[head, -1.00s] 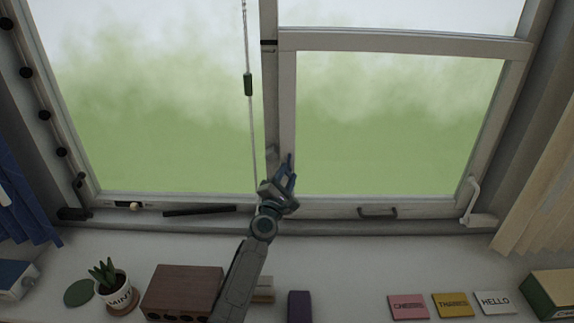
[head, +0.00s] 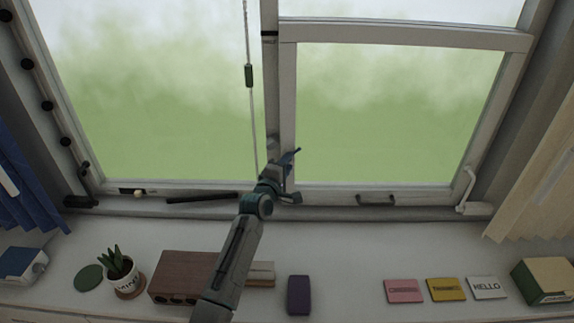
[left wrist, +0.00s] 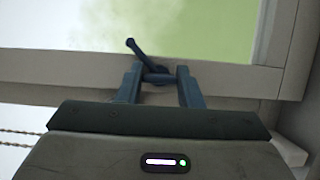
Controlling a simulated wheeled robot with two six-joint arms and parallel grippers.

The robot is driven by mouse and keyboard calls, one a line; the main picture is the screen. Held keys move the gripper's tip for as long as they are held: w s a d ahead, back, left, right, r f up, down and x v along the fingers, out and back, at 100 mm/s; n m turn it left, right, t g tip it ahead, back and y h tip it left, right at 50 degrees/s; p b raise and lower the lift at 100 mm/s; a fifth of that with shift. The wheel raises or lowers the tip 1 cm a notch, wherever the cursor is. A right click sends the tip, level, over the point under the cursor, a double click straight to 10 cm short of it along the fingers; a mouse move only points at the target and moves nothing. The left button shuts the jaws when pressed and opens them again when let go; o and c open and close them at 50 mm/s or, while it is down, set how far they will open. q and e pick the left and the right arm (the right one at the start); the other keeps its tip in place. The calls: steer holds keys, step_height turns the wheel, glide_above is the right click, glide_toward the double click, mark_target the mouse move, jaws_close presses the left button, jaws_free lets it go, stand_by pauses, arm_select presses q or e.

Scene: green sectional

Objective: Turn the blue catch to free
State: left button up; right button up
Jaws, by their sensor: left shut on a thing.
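The blue catch (head: 297,151) is on the window frame's middle upright, low beside the right pane. Its lever tip sticks out past my left gripper (head: 287,162). In the left wrist view the catch (left wrist: 138,50) slants, its knob end up and to the left. The left gripper (left wrist: 160,78) has its two fingers around the catch's lower part, shut on it. The fingers hide part of the catch and its mount. My right gripper is not in view.
A cord with a dark green toggle (head: 249,76) hangs just left of the upright. Below, the sill holds a potted plant (head: 121,267), a brown block (head: 187,276), a purple block (head: 299,294) and several cards. The sill between purple block and cards is clear.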

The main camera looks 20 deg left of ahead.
arm_select(q)
steer(key=shift+r, duration=0.15)
steer(key=o, duration=0.9)
steer(key=shift+a, duration=0.1)
steer(key=shift+o, duration=0.4)
steer(key=shift+w, duration=0.15)
steer(key=shift+f, duration=0.2)
steer(key=s+a+b, duration=0.1)
steer(key=s+b, duration=0.2)
steer(key=s, duration=0.7)
steer(key=shift+s+a, duration=0.15)
steer(key=shift+s, duration=0.25)
